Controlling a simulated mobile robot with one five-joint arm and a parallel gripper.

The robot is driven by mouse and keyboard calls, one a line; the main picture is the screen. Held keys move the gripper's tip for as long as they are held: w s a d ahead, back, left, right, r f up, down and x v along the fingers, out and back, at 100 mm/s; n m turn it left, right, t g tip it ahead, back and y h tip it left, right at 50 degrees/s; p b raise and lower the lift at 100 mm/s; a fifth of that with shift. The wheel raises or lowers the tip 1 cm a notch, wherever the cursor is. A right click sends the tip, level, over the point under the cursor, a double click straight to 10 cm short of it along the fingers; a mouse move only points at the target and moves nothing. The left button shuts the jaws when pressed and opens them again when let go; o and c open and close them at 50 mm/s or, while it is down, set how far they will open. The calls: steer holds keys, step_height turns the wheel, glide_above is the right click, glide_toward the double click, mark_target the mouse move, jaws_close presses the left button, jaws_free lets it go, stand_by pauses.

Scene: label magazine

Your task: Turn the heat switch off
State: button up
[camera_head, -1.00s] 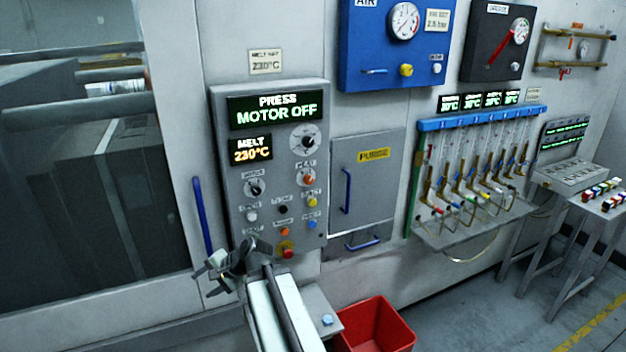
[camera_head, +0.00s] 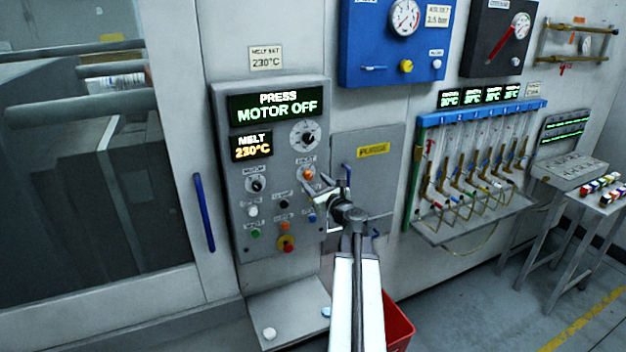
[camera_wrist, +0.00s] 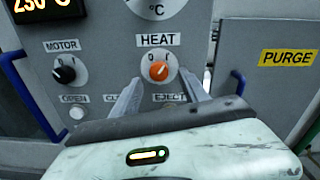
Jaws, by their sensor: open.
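The heat switch (camera_wrist: 158,70) is an orange knob on a pale round plate under the HEAT label, with marks beside it. Its pointer looks tilted to the upper right in the wrist view. It also shows on the grey press panel (camera_head: 237,200) in the head view (camera_head: 307,174). My gripper (camera_wrist: 160,88) is open, its fingers spread to the lower left and lower right of the knob in the wrist view. In the head view my gripper (camera_head: 322,187) is just right of and below the knob. I cannot tell whether a finger touches it.
The black MOTOR knob (camera_wrist: 64,71) is left of the heat switch. Several push buttons, such as the red one (camera_head: 286,244), sit below. The PURGE door (camera_head: 385,138) is to the right, and a red bin (camera_head: 400,325) stands below it.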

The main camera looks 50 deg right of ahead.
mark_target(310, 177)
steer(key=x, duration=0.3)
steer(key=shift+w+d, duration=0.1)
steer(key=shift+w, duration=0.1)
jaws_close()
steer(key=shift+n, duration=0.4)
steer(key=n, duration=0.6)
steer(key=shift+r+p, duration=0.1)
steer(key=shift+p, duration=0.2)
steer(key=n, duration=0.3)
steer(key=shift+n, duration=0.4)
steer(key=shift+n+g, duration=0.3)
steer(key=shift+n, duration=1.2)
steer(key=shift+s+n, duration=0.1)
steer(key=shift+n, duration=0.2)
